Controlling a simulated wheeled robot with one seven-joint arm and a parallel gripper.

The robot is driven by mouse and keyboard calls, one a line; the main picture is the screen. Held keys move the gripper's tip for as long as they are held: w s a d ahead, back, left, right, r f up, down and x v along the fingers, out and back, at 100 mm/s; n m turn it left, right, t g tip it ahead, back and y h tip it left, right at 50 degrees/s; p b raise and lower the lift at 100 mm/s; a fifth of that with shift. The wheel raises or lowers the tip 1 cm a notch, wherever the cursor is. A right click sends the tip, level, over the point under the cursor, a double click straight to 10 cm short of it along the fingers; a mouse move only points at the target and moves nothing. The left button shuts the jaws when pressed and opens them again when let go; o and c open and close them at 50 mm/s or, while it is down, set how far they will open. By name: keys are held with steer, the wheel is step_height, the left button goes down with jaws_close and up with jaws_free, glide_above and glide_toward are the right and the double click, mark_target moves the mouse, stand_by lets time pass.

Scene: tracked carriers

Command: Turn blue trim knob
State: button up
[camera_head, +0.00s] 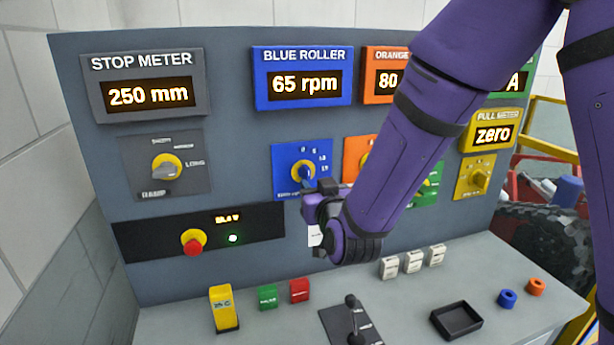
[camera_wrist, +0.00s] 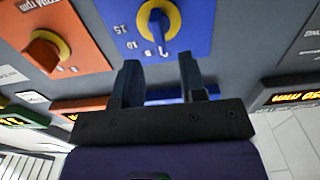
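The blue trim knob (camera_head: 303,173) is a dark blue pointer knob on a yellow ring, set on a blue plate with white marks under the BLUE ROLLER display (camera_head: 303,78), which reads 65 rpm. In the wrist view the knob (camera_wrist: 158,26) is at the top, its pointer end towards my gripper. My gripper (camera_wrist: 160,60) is open, its two dark fingers apart with nothing between them. The knob appears just beyond the fingertips, roughly centred between them. In the head view my gripper (camera_head: 317,188) is at the lower right of the knob, covering the plate's corner.
An orange plate (camera_head: 353,152) with its own knob is close on the right, partly behind my arm. A STOP METER dial (camera_head: 166,166) is on the left. Below it is a red stop button (camera_head: 193,242). A lever (camera_head: 352,318) and a black tray (camera_head: 456,320) stand on the desk.

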mark_target(309, 178)
steer(key=x, duration=0.6)
steer(key=shift+w, duration=0.2)
jaws_close()
